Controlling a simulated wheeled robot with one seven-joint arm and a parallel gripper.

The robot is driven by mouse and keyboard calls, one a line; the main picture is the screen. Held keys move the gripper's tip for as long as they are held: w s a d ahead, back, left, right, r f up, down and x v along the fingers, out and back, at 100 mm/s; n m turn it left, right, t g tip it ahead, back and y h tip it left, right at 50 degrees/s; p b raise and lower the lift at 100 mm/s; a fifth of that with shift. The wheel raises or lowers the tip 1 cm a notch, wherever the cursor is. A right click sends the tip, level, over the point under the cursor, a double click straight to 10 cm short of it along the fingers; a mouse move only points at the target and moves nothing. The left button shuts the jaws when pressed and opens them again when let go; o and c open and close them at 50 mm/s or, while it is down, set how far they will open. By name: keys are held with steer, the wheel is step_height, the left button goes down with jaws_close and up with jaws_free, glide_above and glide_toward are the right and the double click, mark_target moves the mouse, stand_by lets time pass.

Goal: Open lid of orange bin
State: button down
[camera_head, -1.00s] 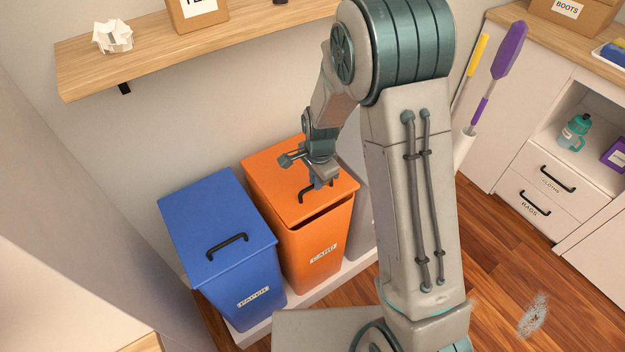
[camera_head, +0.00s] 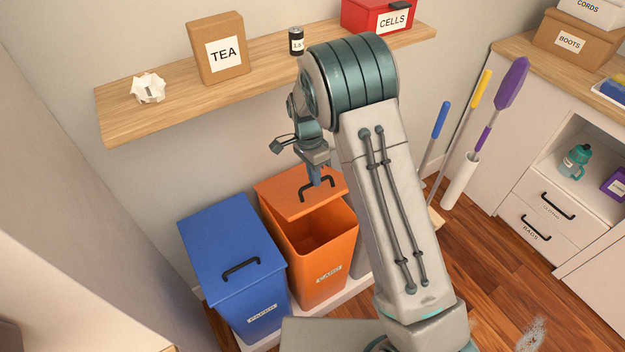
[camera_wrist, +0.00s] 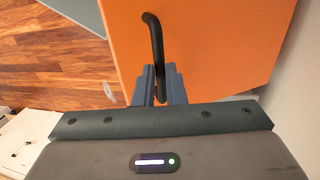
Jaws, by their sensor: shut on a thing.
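The orange bin (camera_head: 325,273) stands beside the blue bin, with a label on its front. Its orange lid (camera_head: 287,197) is raised and tilted up at the rear, leaving a wide opening into the dark inside. The black lid handle (camera_head: 309,192) is held by my gripper (camera_head: 317,181). In the wrist view, the handle (camera_wrist: 154,45) runs down between the two fingers of my gripper (camera_wrist: 159,82), which are shut on it. The lid fills the upper middle of that view. The far part of the handle is free of the fingers.
The blue bin (camera_head: 232,262) stands close on the left with its lid shut. Brooms (camera_head: 436,140) stand at the right.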

steer(key=shift+w+a+r, duration=0.1)
steer(key=shift+w+a, duration=0.05)
steer(key=shift+a, duration=0.05)
steer(key=c, duration=1.5)
jaws_free()
steer(key=shift+w+a, duration=0.1)
